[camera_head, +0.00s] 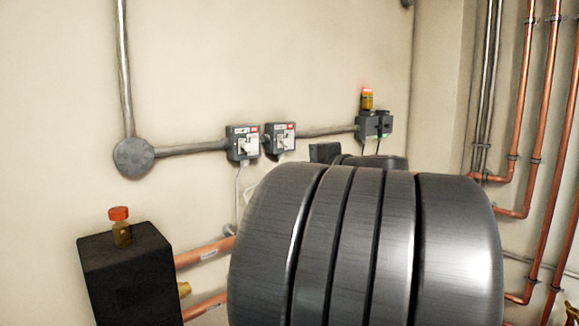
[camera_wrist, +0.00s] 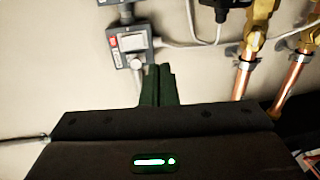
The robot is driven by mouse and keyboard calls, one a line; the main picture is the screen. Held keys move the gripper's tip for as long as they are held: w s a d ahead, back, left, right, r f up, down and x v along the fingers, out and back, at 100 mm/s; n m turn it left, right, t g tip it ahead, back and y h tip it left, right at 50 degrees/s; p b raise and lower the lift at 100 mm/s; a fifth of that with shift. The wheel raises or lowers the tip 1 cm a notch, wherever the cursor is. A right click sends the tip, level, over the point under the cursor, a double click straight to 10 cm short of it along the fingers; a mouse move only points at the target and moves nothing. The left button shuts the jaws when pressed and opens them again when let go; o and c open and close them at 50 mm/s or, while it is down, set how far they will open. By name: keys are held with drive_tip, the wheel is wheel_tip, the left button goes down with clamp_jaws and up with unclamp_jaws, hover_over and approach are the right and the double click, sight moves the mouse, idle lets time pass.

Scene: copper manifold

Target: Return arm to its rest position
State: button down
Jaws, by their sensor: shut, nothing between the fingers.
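In the wrist view my gripper (camera_wrist: 158,72) has its two dark fingers together, with nothing between them. The fingers point at a pale wall. A grey switch box (camera_wrist: 128,44) with a red label sits just beyond and left of the fingertips. I cannot tell how large the gap to it is. In the head view a large ribbed dark metal part of my own arm fills the lower middle. My gripper cannot be made out there.
In the head view two switch boxes (camera_head: 243,143) (camera_head: 281,138) and an amber lamp (camera_head: 367,98) are on the wall. A black box (camera_head: 128,275) with a red-capped valve (camera_head: 120,225) stands lower left. Copper pipes (camera_head: 543,110) run down the right. The upper wall is clear.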

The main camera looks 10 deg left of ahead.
drive_tip(key=shift+s+d, duration=0.3)
drive_tip(key=shift+d, duration=0.1)
